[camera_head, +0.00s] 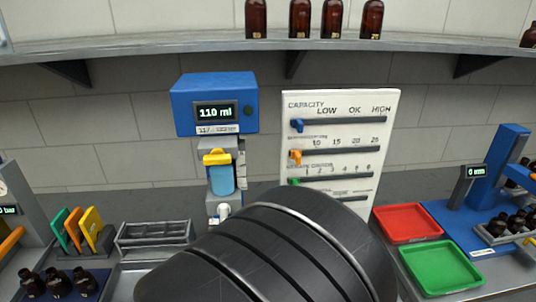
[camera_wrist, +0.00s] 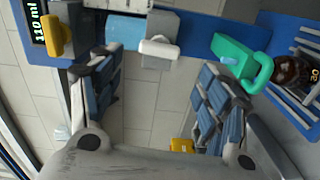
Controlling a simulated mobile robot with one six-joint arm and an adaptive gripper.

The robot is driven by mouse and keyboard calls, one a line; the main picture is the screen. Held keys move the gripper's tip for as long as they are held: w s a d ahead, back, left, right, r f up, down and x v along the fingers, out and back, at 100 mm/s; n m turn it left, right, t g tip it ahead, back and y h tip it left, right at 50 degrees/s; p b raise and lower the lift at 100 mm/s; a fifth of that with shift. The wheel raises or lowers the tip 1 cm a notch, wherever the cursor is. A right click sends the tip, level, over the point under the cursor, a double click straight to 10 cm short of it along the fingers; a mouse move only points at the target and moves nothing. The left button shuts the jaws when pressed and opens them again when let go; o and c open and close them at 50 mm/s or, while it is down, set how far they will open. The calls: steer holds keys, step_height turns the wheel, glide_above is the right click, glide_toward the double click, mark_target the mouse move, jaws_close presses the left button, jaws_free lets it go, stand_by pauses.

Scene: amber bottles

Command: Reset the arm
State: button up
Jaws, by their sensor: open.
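My gripper (camera_wrist: 162,68) shows in the wrist view with its two blue-padded fingers spread apart and nothing between them. In the head view my dark arm link covers the bottom middle and the gripper is hidden. The blue dispenser (camera_head: 187,108) stands on the counter behind my arm and reads 110 ml. Its yellow part (camera_head: 217,157) sits above a light blue container (camera_head: 222,181). In the wrist view the container (camera_wrist: 126,32), the yellow part (camera_wrist: 60,37) and a white spout (camera_wrist: 158,49) lie just beyond the fingers. I cannot tell whether they touch.
A green hooked part (camera_wrist: 262,72) and an amber bottle (camera_wrist: 290,72) are close to the right finger. A white slider panel (camera_head: 340,135) stands behind my arm. Red (camera_head: 406,239) and green (camera_head: 442,289) trays lie right. A shelf (camera_head: 200,42) with bottles runs above.

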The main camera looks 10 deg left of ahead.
steer(key=d+r+m+g, duration=0.4)
steer(key=d+m+g, duration=0.3)
steer(key=d+m, duration=0.45)
steer(key=s+d+m+g+h, duration=0.4)
steer(key=s+d+m, duration=0.4)
steer(key=s+d, duration=1)
steer(key=shift+s+d+f+g, duration=0.25)
steer(key=shift+s+f+g, duration=0.1)
steer(key=shift+s+g, duration=0.45)
